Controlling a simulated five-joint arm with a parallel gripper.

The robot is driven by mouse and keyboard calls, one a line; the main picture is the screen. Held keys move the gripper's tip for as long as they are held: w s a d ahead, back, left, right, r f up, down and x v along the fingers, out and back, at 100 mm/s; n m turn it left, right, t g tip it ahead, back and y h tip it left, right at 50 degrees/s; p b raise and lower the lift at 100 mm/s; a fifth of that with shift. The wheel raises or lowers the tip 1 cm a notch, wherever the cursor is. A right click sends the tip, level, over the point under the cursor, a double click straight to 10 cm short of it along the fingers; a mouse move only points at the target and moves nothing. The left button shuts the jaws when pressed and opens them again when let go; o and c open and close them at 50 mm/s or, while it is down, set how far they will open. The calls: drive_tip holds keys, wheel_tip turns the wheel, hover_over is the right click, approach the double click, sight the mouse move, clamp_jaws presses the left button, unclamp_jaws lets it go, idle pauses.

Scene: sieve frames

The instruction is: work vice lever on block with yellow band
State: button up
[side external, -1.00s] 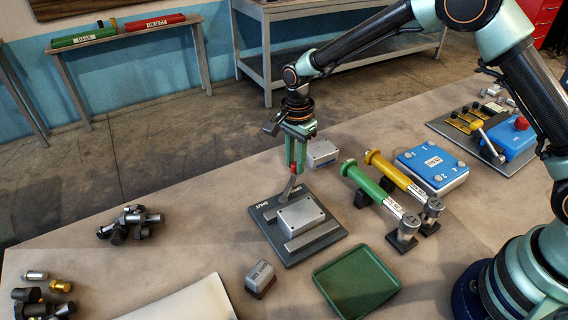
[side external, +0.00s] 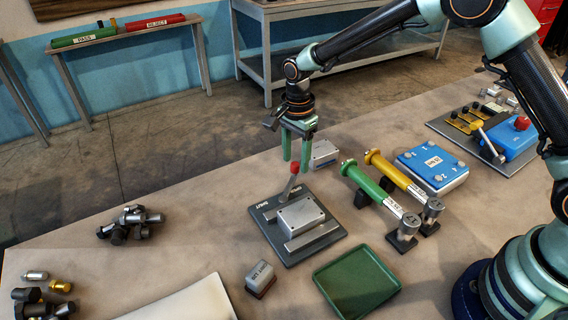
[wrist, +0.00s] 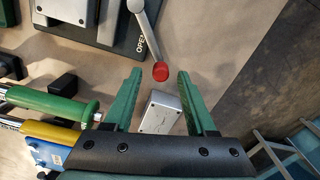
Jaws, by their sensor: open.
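The vice (side external: 285,254) is a dark plate marked OPEN and SHUT, with two grey jaw bars. A grey block (side external: 300,215) lies between the bars; I see no yellow band on it. The vice lever (side external: 290,186) is a grey bar with a red knob (side external: 295,167), standing tilted near the OPEN mark. In the wrist view the red knob (wrist: 160,71) shows between the fingertips, with the lever (wrist: 148,36) running to the plate. My gripper (side external: 295,168) is open and empty, pointing down at the knob. I cannot tell if a finger touches it.
A second grey block (side external: 323,153) lies just behind the vice. A green tray (side external: 356,282) and a small labelled block (side external: 260,278) lie in front.

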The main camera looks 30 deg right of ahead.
wheel_tip(320, 180, up, 11)
idle(0.4)
drive_tip(key=shift+r, duration=0.15)
